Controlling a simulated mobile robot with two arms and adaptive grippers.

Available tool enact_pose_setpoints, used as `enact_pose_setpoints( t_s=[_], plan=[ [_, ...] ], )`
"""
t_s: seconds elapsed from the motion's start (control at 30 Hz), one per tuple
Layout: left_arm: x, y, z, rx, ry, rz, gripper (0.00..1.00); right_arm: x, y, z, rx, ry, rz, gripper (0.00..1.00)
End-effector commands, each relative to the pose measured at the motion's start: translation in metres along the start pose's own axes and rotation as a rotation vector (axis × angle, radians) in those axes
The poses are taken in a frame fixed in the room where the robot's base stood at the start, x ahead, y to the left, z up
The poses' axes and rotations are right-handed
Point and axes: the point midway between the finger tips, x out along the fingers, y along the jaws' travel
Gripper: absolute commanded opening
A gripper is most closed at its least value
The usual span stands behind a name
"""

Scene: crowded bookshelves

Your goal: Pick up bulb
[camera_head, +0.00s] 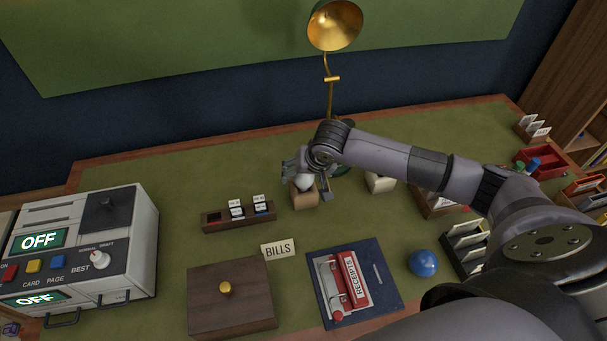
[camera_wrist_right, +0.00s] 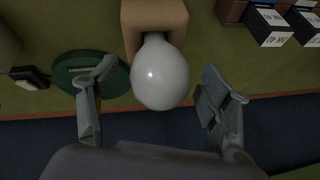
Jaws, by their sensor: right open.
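A white bulb (camera_wrist_right: 160,74) stands in a tan block-shaped holder (camera_wrist_right: 150,16) in the right wrist view. In the head view the bulb (camera_head: 304,183) shows in the holder (camera_head: 305,198) on the green desk top, partly hidden by my gripper. My right gripper (camera_wrist_right: 155,95) is open, with one finger on each side of the bulb and a gap to each. It also shows in the head view (camera_head: 307,182), over the holder. My left gripper is not in view.
A brass lamp (camera_head: 333,28) stands behind the gripper. A card rack (camera_head: 238,214) lies left of the holder. A BILLS sign (camera_head: 278,250), a wooden box (camera_head: 232,300) and a blue ball (camera_head: 423,263) are nearer. A white machine (camera_head: 85,255) stands at left.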

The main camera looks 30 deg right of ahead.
Motion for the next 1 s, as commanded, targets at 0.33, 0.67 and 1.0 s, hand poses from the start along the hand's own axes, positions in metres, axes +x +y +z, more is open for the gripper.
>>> enact_pose_setpoints(
  t_s=[0.33,0.67,1.0],
  plan=[
    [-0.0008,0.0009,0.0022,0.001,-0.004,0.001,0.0,0.006,0.0002,0.0005,0.0,0.0,0.0,0.7],
    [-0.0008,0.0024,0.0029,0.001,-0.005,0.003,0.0,0.0057,0.0002,0.0003,0.0,0.0,0.0,0.48],
    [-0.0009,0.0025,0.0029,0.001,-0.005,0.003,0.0,0.0055,0.0002,0.0001,0.0,0.0,0.0,0.28]
  ],
)
